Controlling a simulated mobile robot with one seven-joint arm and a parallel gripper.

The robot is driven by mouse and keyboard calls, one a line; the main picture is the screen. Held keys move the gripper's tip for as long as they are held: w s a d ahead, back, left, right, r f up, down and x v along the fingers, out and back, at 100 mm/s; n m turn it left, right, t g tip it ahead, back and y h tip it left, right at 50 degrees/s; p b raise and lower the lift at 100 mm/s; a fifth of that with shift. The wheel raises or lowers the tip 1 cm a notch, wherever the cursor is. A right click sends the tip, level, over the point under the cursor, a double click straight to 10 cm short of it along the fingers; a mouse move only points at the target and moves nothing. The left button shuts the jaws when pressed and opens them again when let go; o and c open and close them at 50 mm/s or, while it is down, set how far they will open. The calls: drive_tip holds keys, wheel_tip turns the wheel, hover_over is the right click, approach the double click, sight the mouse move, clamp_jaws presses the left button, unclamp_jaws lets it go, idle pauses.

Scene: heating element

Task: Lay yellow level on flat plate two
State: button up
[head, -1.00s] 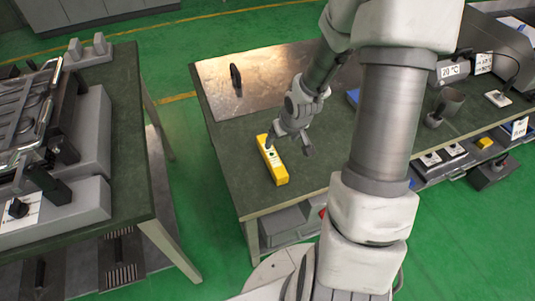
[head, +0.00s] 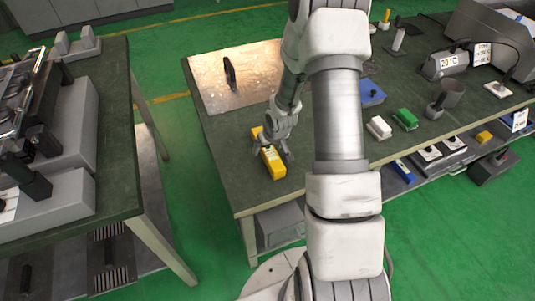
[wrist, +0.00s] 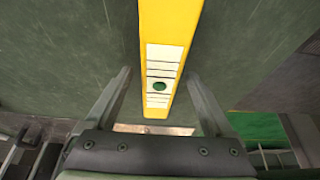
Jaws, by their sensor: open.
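The yellow level (head: 273,163) lies on the dark green top of the middle table, near its left edge. In the wrist view the level (wrist: 168,25) runs between my two fingers, with a green vial in its white marked face. My gripper (head: 273,148) is open, one finger on each side of the level with gaps showing; whether it touches the level I cannot tell. A shiny flat metal plate (head: 245,92) with a black upright handle (head: 229,70) lies behind the level. I see no number on it, so I cannot tell if it is plate two.
Right of my arm, a blue block (head: 371,93), a white block (head: 379,128) and a green block (head: 405,120) sit on the table. A grey cup-like holder (head: 445,97) stands farther right. A separate table (head: 118,130) with grey equipment is at the left, across a floor gap.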

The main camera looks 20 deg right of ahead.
drive_tip(key=shift+w+f, duration=0.2)
drive_tip(key=shift+f, duration=0.2)
clamp_jaws()
